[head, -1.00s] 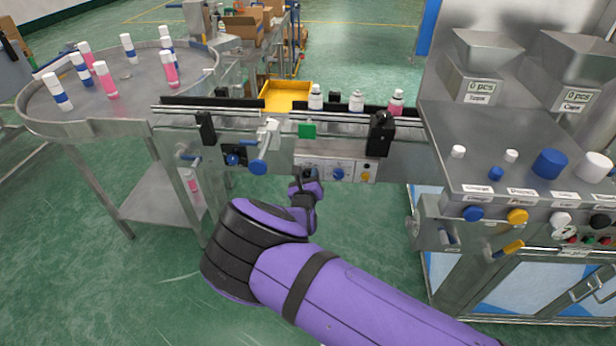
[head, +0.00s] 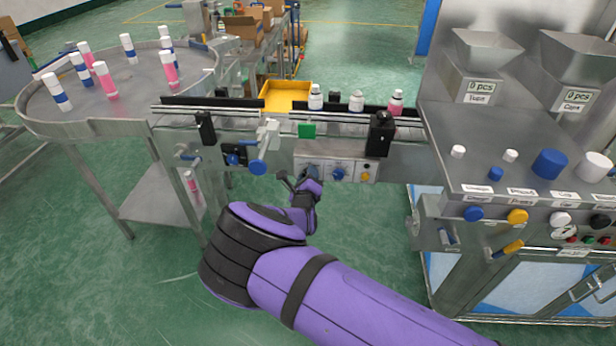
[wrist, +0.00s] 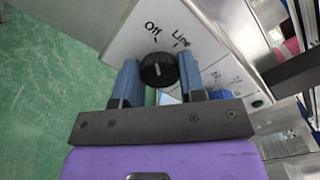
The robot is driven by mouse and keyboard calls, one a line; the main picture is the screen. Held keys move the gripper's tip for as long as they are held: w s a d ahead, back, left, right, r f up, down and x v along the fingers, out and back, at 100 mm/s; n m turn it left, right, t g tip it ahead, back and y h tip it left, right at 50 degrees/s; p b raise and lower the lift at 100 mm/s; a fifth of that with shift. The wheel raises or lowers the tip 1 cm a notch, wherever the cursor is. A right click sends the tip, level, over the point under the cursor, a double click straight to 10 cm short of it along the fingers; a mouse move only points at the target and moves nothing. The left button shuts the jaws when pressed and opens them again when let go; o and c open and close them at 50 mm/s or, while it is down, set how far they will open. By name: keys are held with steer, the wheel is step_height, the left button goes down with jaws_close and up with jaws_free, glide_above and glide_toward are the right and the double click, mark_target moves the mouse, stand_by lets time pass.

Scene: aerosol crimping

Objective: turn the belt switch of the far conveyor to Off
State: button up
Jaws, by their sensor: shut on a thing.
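The belt switch (wrist: 158,70) is a round black knob with a white mark, on a pale panel lettered "Off" and "Line" in the wrist view. The mark points up toward the lettering; I cannot tell exactly which word it meets. My gripper (wrist: 158,62) has its blue fingers on either side of the knob, shut on it. In the head view my gripper (head: 289,180) is at the left end of the conveyor's control panel (head: 353,165), and largely hides the knob.
The conveyor (head: 235,115) carries several bottles (head: 357,101). A blue knob (head: 338,173) and a yellow one (head: 365,177) are right of my gripper. A blue-ended handle (head: 258,167) is close on the left. A round table (head: 120,95) stands left, a machine bench (head: 520,150) right.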

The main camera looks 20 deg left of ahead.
steer(key=shift+f, duration=0.1)
steer(key=o, duration=0.9)
steer(key=v, duration=1.1)
steer(key=shift+a, duration=0.1)
